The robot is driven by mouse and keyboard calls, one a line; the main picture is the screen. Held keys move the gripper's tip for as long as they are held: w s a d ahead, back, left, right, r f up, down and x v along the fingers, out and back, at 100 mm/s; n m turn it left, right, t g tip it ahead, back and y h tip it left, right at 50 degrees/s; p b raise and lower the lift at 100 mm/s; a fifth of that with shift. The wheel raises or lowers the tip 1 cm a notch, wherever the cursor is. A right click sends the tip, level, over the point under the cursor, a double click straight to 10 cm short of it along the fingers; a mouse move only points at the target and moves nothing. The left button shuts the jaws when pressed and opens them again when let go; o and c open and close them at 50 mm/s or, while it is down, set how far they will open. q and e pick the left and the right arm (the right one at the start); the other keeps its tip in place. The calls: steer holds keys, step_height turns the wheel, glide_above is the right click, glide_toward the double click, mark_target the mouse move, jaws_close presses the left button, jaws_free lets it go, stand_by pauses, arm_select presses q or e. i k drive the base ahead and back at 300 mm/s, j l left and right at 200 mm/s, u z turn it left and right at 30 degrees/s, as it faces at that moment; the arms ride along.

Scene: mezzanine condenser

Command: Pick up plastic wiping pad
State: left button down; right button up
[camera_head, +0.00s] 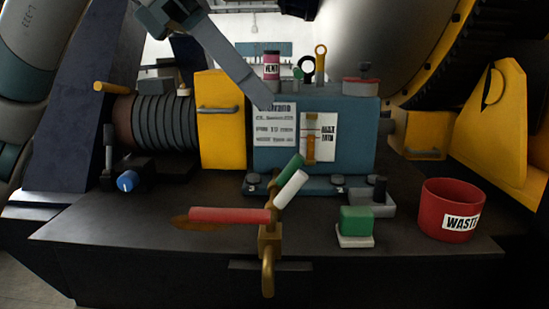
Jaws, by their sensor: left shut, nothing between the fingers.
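A small block with a green top and a white base, which looks like the plastic wiping pad (356,222), lies on the front right of the dark bench, left of the red waste bin. Nothing touches it. My right gripper is not in view.
A brass fitting with red, white and green handles (230,215) stands at the bench's front edge. The red waste bin (440,225) is at right, and a grey tray (373,204) lies behind the pad. The blue box (352,125) and yellow block (222,145) stand behind.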

mark_target(355, 229)
steer(key=k+j, duration=0.35)
steer(key=k, duration=0.15)
steer(key=k+j, duration=0.35)
steer(key=k, duration=0.15)
